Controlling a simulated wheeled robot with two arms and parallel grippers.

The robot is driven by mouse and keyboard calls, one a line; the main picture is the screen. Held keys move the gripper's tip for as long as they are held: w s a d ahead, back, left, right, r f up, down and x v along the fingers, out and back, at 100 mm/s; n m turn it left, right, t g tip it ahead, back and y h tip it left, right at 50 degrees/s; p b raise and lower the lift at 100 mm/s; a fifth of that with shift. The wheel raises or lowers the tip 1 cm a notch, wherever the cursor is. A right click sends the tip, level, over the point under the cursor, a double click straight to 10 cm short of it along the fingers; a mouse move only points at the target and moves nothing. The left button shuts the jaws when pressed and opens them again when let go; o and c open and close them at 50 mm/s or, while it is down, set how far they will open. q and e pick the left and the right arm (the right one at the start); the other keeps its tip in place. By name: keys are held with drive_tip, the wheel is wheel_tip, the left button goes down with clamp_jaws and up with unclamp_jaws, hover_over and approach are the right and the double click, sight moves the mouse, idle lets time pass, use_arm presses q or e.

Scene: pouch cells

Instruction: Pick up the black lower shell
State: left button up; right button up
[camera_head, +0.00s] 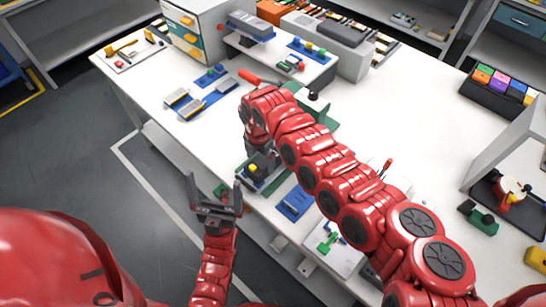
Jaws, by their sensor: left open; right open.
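My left gripper (214,181) is open and empty, its two dark fingers pointing up the picture, off the table's front edge. My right arm reaches across the table from the lower right. Its gripper (259,150) points down over a small station near the front edge; its fingers are mostly hidden by the arm. A small black part with a yellow piece (256,168) sits at that station, just below the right gripper. I cannot tell for sure whether it is the black lower shell, or whether the fingers touch it.
The white table (150,95) holds blue fixtures (210,97), a blue plate (293,203) and a raised shelf (290,68). A red-handled tool (250,77) lies behind my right wrist. A black rack of coloured blocks (497,88) stands right.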

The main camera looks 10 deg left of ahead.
sight(260, 163)
wheel_tip(260, 163, down, 3)
drive_tip(key=shift+w+a+f+p, duration=0.1)
drive_tip(key=shift+p, duration=0.35)
drive_tip(key=shift+f, duration=0.65)
drive_tip(key=c, duration=1.2)
drive_tip(key=shift+r, duration=0.1)
drive_tip(key=shift+c, duration=0.2)
